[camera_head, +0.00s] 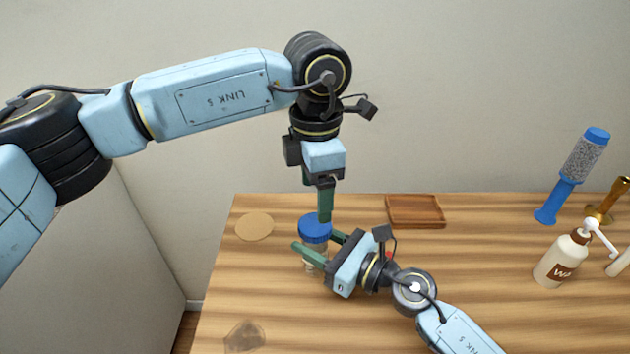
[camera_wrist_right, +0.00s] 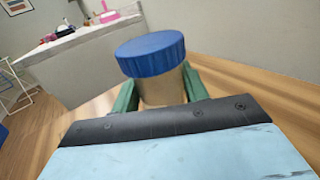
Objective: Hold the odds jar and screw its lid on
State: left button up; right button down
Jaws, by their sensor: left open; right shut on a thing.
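The jar is a clear jar with tan-looking contents, standing on the wooden table; its lower part shows in the head view (camera_head: 309,266) and its body in the right wrist view (camera_wrist_right: 160,88). A ribbed blue lid (camera_head: 314,231) sits on its mouth and also shows in the right wrist view (camera_wrist_right: 151,54). I cannot tell how tightly it is seated. My right gripper (camera_head: 316,243) is shut on the jar's body, its green fingers on either side below the lid. My left gripper (camera_head: 319,204) points down, open, just above or at the lid; contact is unclear.
A round tan mat (camera_head: 254,226) lies left of the jar and a brown wooden tray (camera_head: 416,211) behind right. A pump bottle (camera_head: 560,262), a blue-capped grey cylinder (camera_head: 585,158) and a brass item (camera_head: 607,203) stand far right. A translucent piece (camera_head: 244,336) lies at the front left.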

aim_at(315, 224)
pick_arm(q)
jog(key=n, duration=0.7)
jog(key=shift+r+n, duration=0.25)
jog(key=shift+n, duration=0.05)
jog(key=n, duration=0.7)
jog(key=shift+r, duration=0.2)
jog(key=shift+f, duration=4)
